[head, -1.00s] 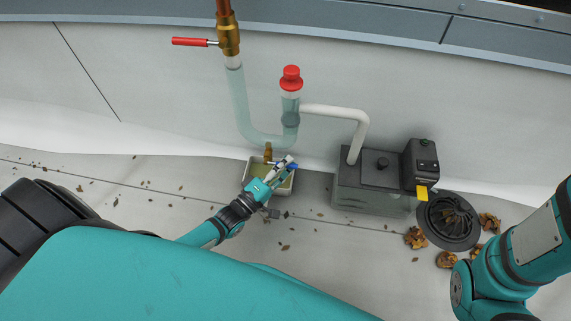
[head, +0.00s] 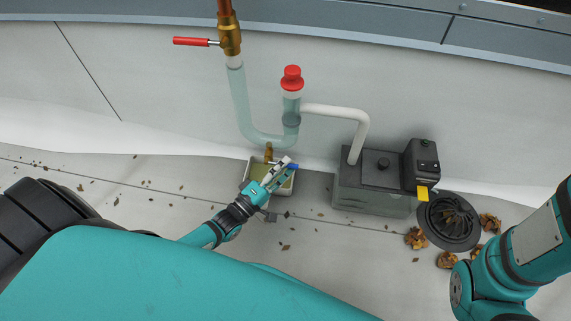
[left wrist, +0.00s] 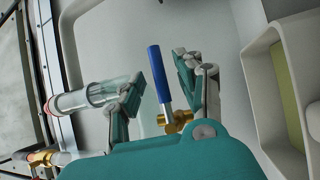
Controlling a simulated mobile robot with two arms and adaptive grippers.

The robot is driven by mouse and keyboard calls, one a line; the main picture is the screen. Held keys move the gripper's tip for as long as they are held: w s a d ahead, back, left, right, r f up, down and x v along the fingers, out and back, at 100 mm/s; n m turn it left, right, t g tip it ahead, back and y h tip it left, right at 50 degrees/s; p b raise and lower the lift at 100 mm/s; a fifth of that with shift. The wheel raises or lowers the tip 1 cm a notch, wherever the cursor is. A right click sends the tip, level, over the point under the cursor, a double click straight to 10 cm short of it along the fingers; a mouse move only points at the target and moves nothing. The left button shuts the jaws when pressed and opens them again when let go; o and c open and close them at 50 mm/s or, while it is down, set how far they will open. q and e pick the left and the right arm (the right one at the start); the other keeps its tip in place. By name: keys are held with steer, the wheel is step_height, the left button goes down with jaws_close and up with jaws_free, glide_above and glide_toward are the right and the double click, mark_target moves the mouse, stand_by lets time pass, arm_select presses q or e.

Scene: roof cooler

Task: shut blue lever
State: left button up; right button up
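The blue lever (left wrist: 158,75) stands between the two fingers of my left gripper (left wrist: 160,83) in the left wrist view, with gaps on both sides. Its lower end joins a brass valve (left wrist: 173,122). In the head view the left gripper (head: 280,167) is at the brass valve (head: 268,152) under the clear pipe bend. Only a small blue bit of the lever (head: 293,166) shows there, at the fingertips. The left gripper is open and holds nothing. My right gripper is out of the picture; only part of the right arm shows.
A pale tray (head: 286,191) lies below the valve. A clear pipe (head: 240,105) with a red-handled valve (head: 228,38) and a red cap (head: 291,77) rises above. A grey pump box (head: 375,185) and a round drain (head: 448,222) with leaves stand to the right.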

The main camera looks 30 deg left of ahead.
arm_select(q)
steer(key=v, duration=1.1)
